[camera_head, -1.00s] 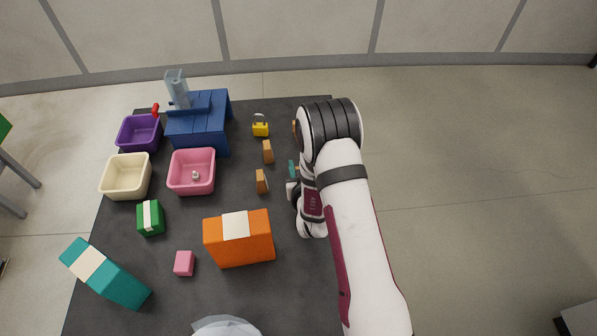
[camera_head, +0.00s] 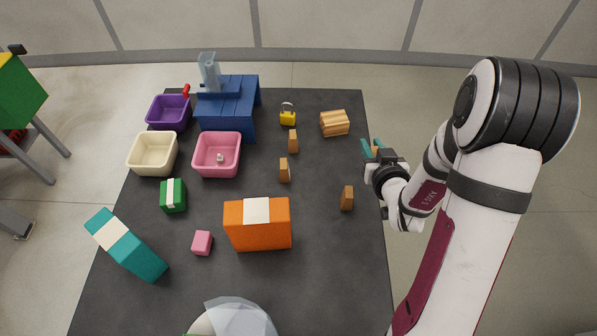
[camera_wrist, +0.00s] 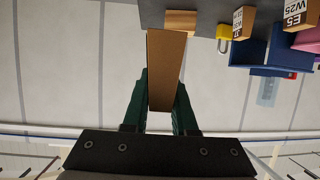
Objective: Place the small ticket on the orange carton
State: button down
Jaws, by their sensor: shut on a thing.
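The orange carton (camera_head: 258,238) stands on the dark table with a white band over its top. My gripper (camera_head: 371,149) is beyond the table's right edge, far to the upper right of the carton. Its green fingers are shut on a small brown ticket (camera_head: 376,145). In the wrist view the ticket (camera_wrist: 166,70) is a plain tan-brown slab between the fingers (camera_wrist: 160,100); no print shows on its visible face. Other similar tickets stand on the table: one (camera_head: 293,141), another (camera_head: 284,169) and one nearer the right edge (camera_head: 347,198). Labels show on two in the wrist view, one reading E5 W25 (camera_wrist: 298,14).
A slotted wooden block (camera_head: 334,123) and a yellow padlock (camera_head: 288,117) are at the back. Pink (camera_head: 216,172), cream (camera_head: 133,168) and purple (camera_head: 153,123) bins stand left, near a blue stand (camera_head: 240,120). A teal box (camera_head: 145,262), green box (camera_head: 164,207) and pink cube (camera_head: 202,243) flank the carton.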

jog(key=w+a+r+n+g+y, duration=0.1)
jog(key=a+r+n+g+y, duration=0.1)
jog(key=a+r+n+y, duration=0.5)
jog(key=s+a+r+n+g+y, duration=0.4)
jog(key=s+a+r+g, duration=0.15)
jog(key=a+r, duration=0.25)
jog(key=n+g+y, duration=0.1)
jog(key=n+g, duration=0.5)
send_over(260, 227)
jog(key=w+a, duration=0.3)
jog(key=f, duration=0.6)
jog(key=shift+s+a+f, duration=0.15)
jog(key=shift+s+f, duration=0.05)
jog(key=shift+f, duration=0.2)
notch_tip(260, 227, down, 4)
jog(key=shift+a+f, duration=0.1)
jog(key=shift+a, duration=0.05)
jog(key=shift+f, duration=0.15)
jog(key=c, duration=0.7)
grip_release()
